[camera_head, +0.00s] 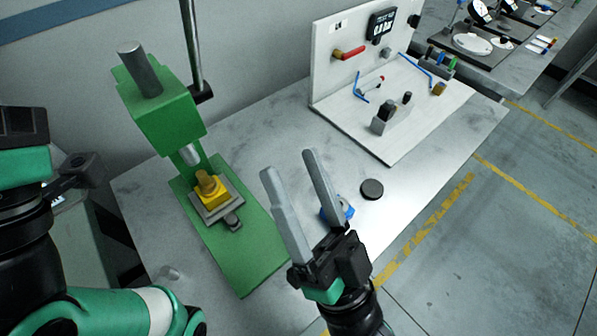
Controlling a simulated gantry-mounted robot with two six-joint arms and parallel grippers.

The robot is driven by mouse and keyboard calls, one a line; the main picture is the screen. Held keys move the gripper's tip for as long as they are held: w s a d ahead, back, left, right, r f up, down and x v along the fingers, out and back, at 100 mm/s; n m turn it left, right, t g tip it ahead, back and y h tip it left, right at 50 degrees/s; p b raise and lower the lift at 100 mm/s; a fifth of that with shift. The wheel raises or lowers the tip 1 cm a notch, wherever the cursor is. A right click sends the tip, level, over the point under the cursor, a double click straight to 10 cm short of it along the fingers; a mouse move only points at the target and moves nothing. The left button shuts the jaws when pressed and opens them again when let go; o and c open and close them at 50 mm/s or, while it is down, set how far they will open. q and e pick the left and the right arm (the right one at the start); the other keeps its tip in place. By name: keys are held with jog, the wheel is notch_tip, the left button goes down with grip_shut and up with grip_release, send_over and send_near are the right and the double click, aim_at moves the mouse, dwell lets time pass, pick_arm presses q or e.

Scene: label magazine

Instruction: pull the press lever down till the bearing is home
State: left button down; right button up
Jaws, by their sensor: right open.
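The green press (158,112) stands on the table at the left, with a grey cylinder on top of its head. Its grey ram (189,154) points down just above a yellow block (211,194) on a grey plate. A brownish round piece (206,181) sits on the block; I cannot tell how far it is seated. A grey rod (192,45) with a dark lower end rises behind the press head; I cannot tell if it is the lever. My right gripper (288,164) is open and empty, to the right of the press. My left arm shows at the left edge, its fingers out of view.
A blue part (337,209) lies partly hidden behind my right gripper, with a dark disc (372,189) beside it. A white board station (408,125) with small tools stands at the back right. The table (262,135) between press and station is clear.

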jog(key=b+v, duration=0.4)
jog(key=v, duration=0.7)
jog(key=shift+b, duration=0.35)
jog(key=shift+s+f, duration=0.1)
jog(key=shift+f, duration=0.05)
